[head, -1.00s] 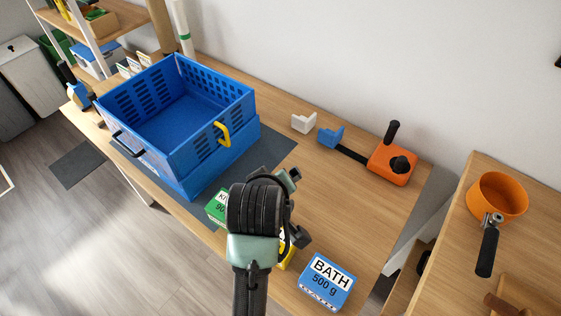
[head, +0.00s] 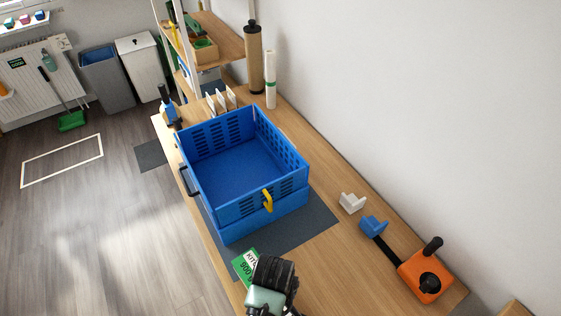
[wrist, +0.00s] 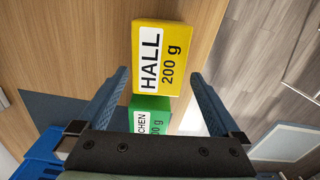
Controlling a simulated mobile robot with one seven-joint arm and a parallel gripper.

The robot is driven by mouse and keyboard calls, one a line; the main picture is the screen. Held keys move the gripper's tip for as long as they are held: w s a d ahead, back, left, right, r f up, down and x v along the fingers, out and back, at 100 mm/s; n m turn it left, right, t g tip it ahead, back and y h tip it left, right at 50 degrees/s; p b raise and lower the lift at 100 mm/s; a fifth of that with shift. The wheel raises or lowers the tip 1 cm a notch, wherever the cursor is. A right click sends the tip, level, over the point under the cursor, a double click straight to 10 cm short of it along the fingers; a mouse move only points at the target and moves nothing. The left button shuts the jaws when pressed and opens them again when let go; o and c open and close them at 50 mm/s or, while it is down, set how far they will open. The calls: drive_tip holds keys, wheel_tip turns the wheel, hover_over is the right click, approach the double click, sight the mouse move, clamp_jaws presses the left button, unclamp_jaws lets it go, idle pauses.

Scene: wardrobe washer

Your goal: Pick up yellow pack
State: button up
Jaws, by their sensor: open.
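Nothing is held, and most of the pack extends beyond the fingertips. I cannot tell the height of the fingers above the table. In the head view my wrist (head: 272,285) is at the bottom edge; the fingers and the yellow pack do not show there.
A green pack (wrist: 155,112) lies close to the yellow pack, partly behind my gripper's body; it also shows in the head view (head: 245,265). A blue crate (head: 275,203) stands on a grey mat (head: 322,212). An orange device (head: 422,277) is at right.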

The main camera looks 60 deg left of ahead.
drive_tip(key=shift+f, duration=0.85)
drive_tip(key=shift+w+d+f, duration=0.1)
drive_tip(key=shift+d+f, duration=0.05)
drive_tip(key=shift+f, duration=0.75)
drive_tip(key=shift+s+d+f, duration=0.1)
drive_tip(key=shift+d+f, duration=0.1)
drive_tip(key=shift+f, duration=0.65)
drive_tip(key=shift+w+d+f, duration=0.1)
drive_tip(key=shift+d+f, duration=0.05)
drive_tip(key=shift+f, duration=0.75)
drive_tip(key=c, duration=1.3)
drive_tip(key=shift+o, duration=0.2)
